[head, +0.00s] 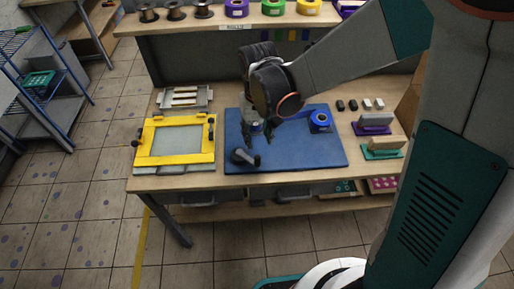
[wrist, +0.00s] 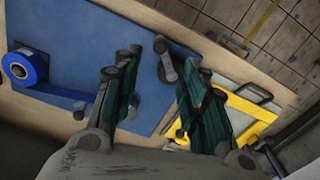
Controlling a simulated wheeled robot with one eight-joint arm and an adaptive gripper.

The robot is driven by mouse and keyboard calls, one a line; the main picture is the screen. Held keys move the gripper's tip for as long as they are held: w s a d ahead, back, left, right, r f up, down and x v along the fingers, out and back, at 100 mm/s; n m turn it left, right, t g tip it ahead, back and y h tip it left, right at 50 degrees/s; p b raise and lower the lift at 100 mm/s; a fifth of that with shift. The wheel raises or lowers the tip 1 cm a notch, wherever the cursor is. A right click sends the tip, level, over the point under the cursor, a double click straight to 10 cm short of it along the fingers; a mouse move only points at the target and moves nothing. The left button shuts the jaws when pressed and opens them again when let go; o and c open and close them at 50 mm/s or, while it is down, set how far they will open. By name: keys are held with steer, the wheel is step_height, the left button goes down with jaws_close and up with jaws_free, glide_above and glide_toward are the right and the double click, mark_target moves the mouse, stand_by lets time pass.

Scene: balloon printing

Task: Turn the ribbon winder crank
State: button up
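The ribbon winder crank (head: 244,157), dark grey with a knob, sits near the front left of the blue mat (head: 300,158). In the wrist view the crank (wrist: 166,62) shows just beyond the gap between my fingertips, nearer the right finger. A blue ribbon roll (head: 319,121) stands at the mat's right side; it shows at the left of the wrist view (wrist: 22,68). My gripper (head: 259,132) is above the mat, behind the crank in the head view. In the wrist view its fingers (wrist: 160,80) are apart with nothing between them. Contact with the crank cannot be seen.
A yellow-framed screen (head: 155,158) lies left of the mat. A metal tray (head: 184,98) is behind it. Purple and green-based blocks (head: 382,148) and small dark and white pieces stand at the right. A shelf of rolls (head: 230,23) runs along the back.

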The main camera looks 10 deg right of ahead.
mark_target(258, 157)
step_height(258, 157, down, 12)
steer(key=b, duration=0.7)
steer(key=shift+f+b, duration=0.2)
steer(key=shift+b, duration=0.15)
jaws_close()
